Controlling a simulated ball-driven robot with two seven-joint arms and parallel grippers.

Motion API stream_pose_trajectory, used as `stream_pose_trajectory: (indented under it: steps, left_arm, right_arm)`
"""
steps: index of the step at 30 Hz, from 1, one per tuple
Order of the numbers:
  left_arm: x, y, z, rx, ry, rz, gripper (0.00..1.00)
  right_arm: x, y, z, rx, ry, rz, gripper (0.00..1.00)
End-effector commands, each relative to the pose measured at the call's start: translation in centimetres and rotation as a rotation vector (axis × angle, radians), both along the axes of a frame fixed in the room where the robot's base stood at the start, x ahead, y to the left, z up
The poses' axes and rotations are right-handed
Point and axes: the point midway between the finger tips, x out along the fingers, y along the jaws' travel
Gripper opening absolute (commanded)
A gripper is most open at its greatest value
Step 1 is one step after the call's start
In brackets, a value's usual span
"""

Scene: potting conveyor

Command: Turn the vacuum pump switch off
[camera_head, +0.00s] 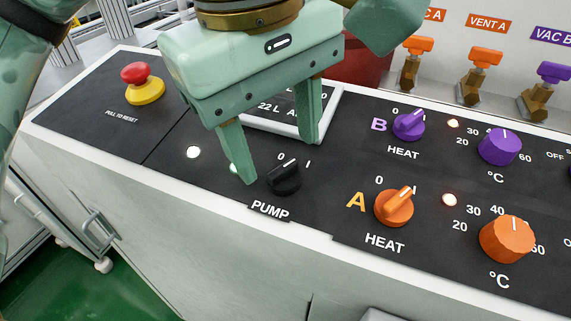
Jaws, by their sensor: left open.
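The pump switch (284,180) is a black rotary knob on the dark panel, above the label PUMP. Its ridge points to the upper right, toward the I side rather than straight at the 0. My left gripper (279,158) is pale green and open, with its two fingers pointing down over the panel. One fingertip is just left of the knob, the other above and right of it, near the display. I cannot tell whether either finger touches the knob or panel. The gripper is empty. My right gripper is not in view.
Orange HEAT A (394,208) and purple HEAT B (409,125) knobs sit right of the pump switch, with temperature dials beyond. A red emergency button (134,73) is at the left. A display (283,128) is partly hidden behind the fingers. Valves (481,68) stand behind.

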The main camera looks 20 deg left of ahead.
Motion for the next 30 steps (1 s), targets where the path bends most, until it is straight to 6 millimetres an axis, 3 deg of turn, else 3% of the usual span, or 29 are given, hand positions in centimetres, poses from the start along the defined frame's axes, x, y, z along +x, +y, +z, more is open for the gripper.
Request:
stream_pose_trajectory:
  steps: [1,6,16,17,21,30]
  left_arm:
    - [0.2,-0.1,-1.2,0.000,0.005,-0.002,0.54]
    - [0.3,-0.2,-2.8,0.000,0.002,-0.001,0.54]
    - [0.3,-0.3,-3.0,0.000,0.000,0.000,0.54]
    - [0.3,-0.3,-3.0,0.000,0.000,0.000,0.48]
    - [0.3,-0.2,-3.0,0.000,0.000,0.000,0.09]
    - [0.3,-0.2,-3.0,-0.003,0.001,0.019,0.09]
  right_arm:
    - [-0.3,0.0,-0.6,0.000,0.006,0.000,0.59]
    - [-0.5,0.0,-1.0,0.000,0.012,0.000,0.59]
    - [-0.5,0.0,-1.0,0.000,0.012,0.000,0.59]
    - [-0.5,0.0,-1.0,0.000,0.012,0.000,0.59]
    - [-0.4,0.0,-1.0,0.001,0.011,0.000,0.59]
    - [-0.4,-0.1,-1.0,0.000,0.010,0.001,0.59]
